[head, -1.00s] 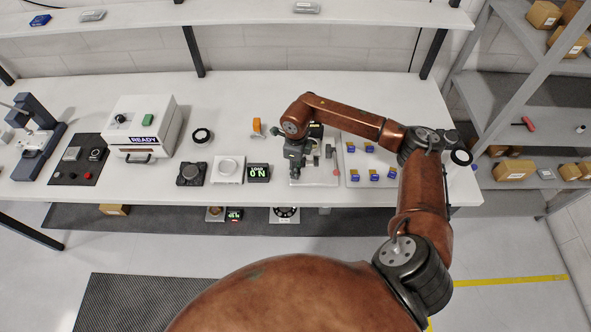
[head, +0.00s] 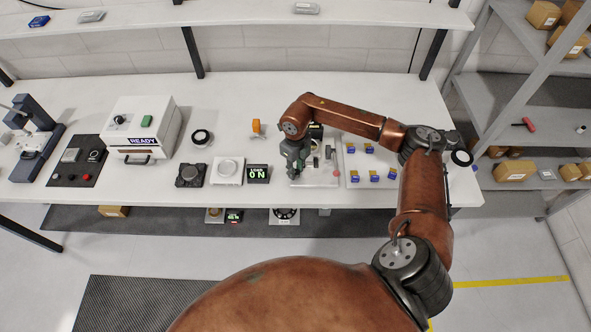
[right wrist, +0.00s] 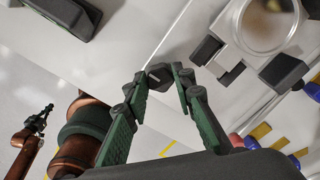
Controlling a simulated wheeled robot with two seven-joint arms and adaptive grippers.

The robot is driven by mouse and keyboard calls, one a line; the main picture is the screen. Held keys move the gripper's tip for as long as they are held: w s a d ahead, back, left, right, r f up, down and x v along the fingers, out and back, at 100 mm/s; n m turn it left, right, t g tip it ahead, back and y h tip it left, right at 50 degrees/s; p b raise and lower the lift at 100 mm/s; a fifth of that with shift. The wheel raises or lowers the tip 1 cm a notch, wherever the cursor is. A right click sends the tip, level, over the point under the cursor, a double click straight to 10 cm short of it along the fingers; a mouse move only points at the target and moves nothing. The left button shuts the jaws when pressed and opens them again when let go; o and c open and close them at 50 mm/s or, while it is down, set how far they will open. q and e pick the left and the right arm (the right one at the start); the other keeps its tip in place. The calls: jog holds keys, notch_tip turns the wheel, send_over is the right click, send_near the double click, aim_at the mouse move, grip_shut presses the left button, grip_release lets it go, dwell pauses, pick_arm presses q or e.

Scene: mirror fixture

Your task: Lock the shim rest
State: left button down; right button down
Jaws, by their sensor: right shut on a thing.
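In the head view my right gripper (head: 297,168) points down at the left part of the pale fixture plate (head: 322,180) and hides much of it. In the right wrist view, my right gripper (right wrist: 167,80) is shut on a small dark knob (right wrist: 157,75) with a pale line across its face. A round glassy disc in a light ring (right wrist: 268,25) stands up and right of the knob, with dark blocks beside it. A small, distant arm end at the left edge of that view seems to be my left gripper (right wrist: 42,118); its jaws are too small to judge.
A tray with several blue-and-yellow pieces (head: 374,176) lies right of the fixture. A white box marked READY (head: 142,125) is farther left. The bench's front strip is mostly clear.

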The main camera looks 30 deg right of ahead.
jog(key=c, duration=1.6)
grip_release()
notch_tip(320, 180, up, 12)
jog(key=shift+r, duration=0.1)
